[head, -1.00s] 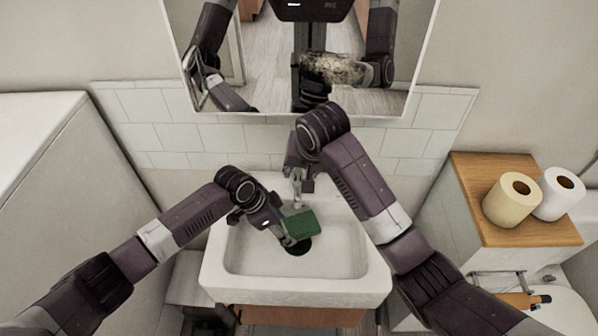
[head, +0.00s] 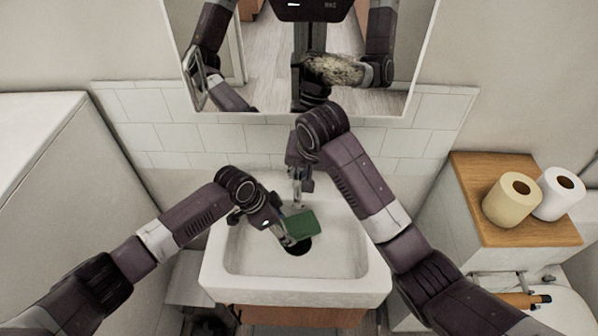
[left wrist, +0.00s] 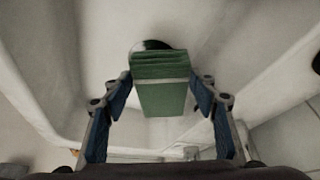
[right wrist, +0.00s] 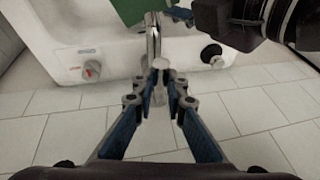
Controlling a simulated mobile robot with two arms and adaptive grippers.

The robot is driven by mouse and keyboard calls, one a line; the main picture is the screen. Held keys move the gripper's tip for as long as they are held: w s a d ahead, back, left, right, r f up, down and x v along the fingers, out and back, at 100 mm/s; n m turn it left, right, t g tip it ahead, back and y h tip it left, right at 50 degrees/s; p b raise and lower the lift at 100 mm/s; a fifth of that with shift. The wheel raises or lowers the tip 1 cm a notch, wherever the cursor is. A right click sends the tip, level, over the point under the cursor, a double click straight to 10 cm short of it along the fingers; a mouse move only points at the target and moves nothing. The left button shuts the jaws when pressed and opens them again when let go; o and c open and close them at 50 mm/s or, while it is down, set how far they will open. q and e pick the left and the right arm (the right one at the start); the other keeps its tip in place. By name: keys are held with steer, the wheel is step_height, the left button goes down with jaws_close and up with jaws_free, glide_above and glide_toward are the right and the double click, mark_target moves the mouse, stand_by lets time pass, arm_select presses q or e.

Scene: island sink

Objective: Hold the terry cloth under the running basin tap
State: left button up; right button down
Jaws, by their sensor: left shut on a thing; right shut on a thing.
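The green terry cloth (head: 301,223) looks like a folded block and is inside the white basin (head: 345,262), above the dark drain. My left gripper (head: 287,233) is shut on it. In the left wrist view the cloth (left wrist: 160,90) sits between both fingers (left wrist: 160,88). The chrome tap (head: 298,197) stands at the back of the basin, and it also shows in the right wrist view (right wrist: 153,38). My right gripper (right wrist: 160,66) is shut at the tap's pale end, apparently its lever. In the head view the right gripper (head: 299,182) is above the tap. I cannot make out a water stream.
A mirror (head: 262,75) hangs low above the tiled wall behind the basin. At right, two paper rolls (head: 512,200) stand on a wooden-topped cabinet (head: 480,180). A white unit (head: 60,180) flanks the basin at left. The basin's right part is clear.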

steer(key=shift+w+r+g, duration=0.25)
steer(key=shift+r+g, duration=0.2)
steer(key=shift+g, duration=0.25)
steer(key=c, duration=1.9)
jaws_free()
steer(key=shift+c, duration=0.2)
steer(key=shift+f, duration=0.1)
